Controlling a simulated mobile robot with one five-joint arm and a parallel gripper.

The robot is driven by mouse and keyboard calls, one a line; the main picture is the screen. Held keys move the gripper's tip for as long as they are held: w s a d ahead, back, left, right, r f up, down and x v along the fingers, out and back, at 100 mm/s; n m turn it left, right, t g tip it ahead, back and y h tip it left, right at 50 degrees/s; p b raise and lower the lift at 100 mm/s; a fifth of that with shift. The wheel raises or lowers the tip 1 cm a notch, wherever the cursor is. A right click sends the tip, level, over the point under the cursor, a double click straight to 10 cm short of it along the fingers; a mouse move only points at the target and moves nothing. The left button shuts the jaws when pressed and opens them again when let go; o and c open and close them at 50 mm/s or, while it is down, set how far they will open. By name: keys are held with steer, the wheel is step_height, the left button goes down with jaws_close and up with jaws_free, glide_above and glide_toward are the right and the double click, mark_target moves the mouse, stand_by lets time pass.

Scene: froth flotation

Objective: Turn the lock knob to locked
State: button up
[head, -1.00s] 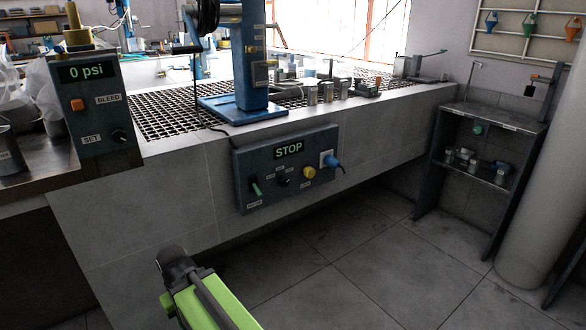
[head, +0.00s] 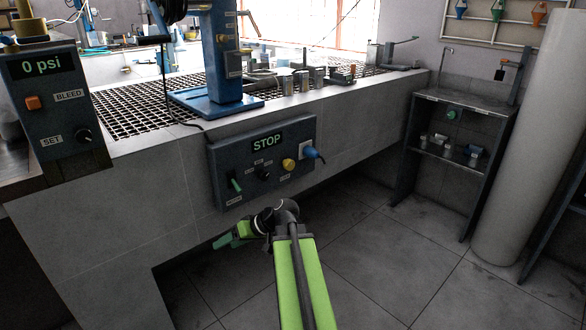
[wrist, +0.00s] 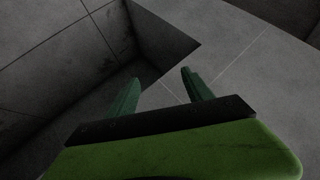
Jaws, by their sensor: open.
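I cannot tell for certain which knob is the lock knob, because the small labels are too blurred to read. In the head view a dark control panel (head: 265,190) reading STOP is fixed to the front of the bench. It carries a green lever (head: 236,184), a black knob (head: 264,174) and a yellow knob (head: 288,164). The blue column (head: 221,62) above it also bears small labels and fittings. My gripper (head: 222,243) is below the panel's lower left, pointing left, apart from the panel. In the wrist view its green fingers (wrist: 160,80) are open and empty, with floor beyond.
A blue plug (head: 311,153) sits at the panel's right side. A pressure box (head: 55,105) reading 0 psi stands at the left. A dark shelf stand (head: 460,150) and a pale cylinder (head: 530,150) stand at the right. The tiled floor (head: 385,250) between is clear.

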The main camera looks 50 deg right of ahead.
steer(key=s+d+r+m+t+h, duration=0.1)
steer(key=s+d+r+t, duration=0.25)
steer(key=d, duration=0.55)
steer(key=s+d+r+m+t+h, duration=0.15)
steer(key=d+r, duration=0.25)
steer(key=d, duration=0.4)
steer(key=m+t+h, duration=0.2)
steer(key=t+h, duration=0.2)
steer(key=t, duration=0.1)
glide_toward(291, 165)
steer(key=shift+n, duration=0.25)
steer(key=w, duration=0.9)
steer(key=shift+w+d+r+b, duration=0.1)
steer(key=shift+w+d+b, duration=0.1)
steer(key=shift+d+b, duration=0.1)
